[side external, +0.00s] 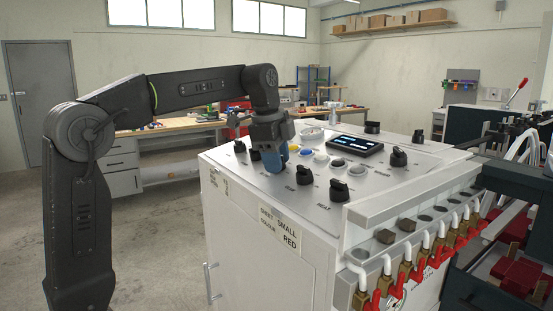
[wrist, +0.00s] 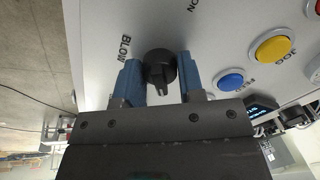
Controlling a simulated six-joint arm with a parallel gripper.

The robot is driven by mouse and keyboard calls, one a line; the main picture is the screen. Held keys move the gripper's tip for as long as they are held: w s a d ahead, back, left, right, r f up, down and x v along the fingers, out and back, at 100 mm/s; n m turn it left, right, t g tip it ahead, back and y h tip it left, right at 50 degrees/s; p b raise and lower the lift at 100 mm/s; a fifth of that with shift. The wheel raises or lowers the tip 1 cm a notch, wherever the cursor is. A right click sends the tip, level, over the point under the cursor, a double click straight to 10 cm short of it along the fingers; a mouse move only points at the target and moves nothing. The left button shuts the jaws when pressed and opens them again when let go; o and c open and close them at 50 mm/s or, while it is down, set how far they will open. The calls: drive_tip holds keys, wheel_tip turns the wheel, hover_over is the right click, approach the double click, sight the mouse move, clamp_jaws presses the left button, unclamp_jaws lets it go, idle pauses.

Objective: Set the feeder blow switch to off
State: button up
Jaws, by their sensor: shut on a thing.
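The feeder blow switch is a black rotary knob (wrist: 159,68) on the pale panel, beside the printed word BLOW in the wrist view. My gripper (wrist: 158,75) has its two blue fingers on either side of this knob and is shut on it. The word ON is printed on the panel above and to the right of the knob. In the side external view my gripper (side external: 274,160) points down at the left part of the control panel (side external: 275,187), and its fingers hide the knob there.
A blue button (wrist: 230,82) and a yellow button (wrist: 271,49) sit right of the knob. Other black knobs, including one by HEAT (side external: 339,190), stand on the panel near a small display (side external: 355,146). Red-handled valves (side external: 405,272) line the cabinet's front right.

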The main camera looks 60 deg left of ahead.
drive_tip(key=n, duration=0.5)
drive_tip(key=shift+n, duration=0.3)
drive_tip(key=n, duration=0.5)
drive_tip(key=shift+n, duration=0.4)
drive_tip(key=o, duration=0.9)
drive_tip(key=v, duration=1.3)
drive_tip(key=shift+s+r, duration=0.1)
drive_tip(key=shift+r, duration=0.3)
